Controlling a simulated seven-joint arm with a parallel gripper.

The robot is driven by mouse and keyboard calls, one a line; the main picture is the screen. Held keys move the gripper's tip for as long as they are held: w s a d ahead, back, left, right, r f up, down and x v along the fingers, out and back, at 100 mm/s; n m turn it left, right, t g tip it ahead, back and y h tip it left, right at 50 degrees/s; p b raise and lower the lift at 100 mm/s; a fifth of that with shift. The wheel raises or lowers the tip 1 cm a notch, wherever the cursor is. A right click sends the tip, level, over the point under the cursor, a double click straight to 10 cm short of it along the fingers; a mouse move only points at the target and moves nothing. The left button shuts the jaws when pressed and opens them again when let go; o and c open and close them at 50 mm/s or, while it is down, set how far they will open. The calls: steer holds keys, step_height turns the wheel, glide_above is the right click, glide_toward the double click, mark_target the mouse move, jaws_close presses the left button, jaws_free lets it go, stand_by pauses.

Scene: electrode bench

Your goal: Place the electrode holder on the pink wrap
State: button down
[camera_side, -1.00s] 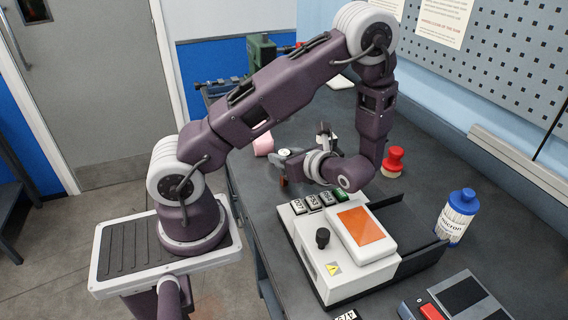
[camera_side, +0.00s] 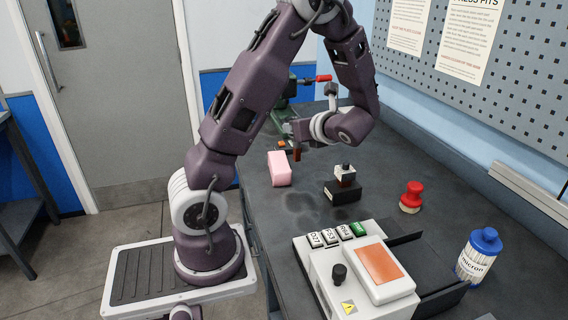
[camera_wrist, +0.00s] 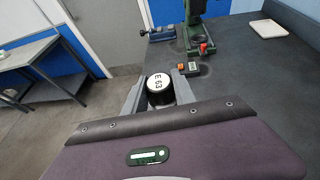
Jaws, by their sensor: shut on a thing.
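My gripper (camera_side: 292,130) is shut on the electrode holder. In the wrist view the gripper (camera_wrist: 160,92) has a finger on either side of the holder, whose round white top (camera_wrist: 158,84) reads "E 63". In the side view, a copper-coloured piece (camera_side: 297,155) hangs below the fingers. The pink wrap (camera_side: 279,168) is a pale pink block on the bench. The wrap does not show in the wrist view, and the holder's lower part is hidden there.
Another holder (camera_side: 345,174) stands on a black block (camera_side: 342,192). The bench between wrap and device is clear.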

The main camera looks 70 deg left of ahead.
steer(key=s+a+r+m+t, duration=0.1)
steer(key=s+a+r+t, duration=0.15)
steer(key=a, duration=0.75)
steer(key=shift+g, duration=0.45)
steer(key=f, duration=0.8)
steer(key=shift+w+a+f, duration=0.15)
steer(key=shift+w+f, duration=0.1)
steer(key=shift+f, duration=0.05)
steer(key=shift+f, duration=0.1)
steer(key=c, duration=1)
jaws_free()
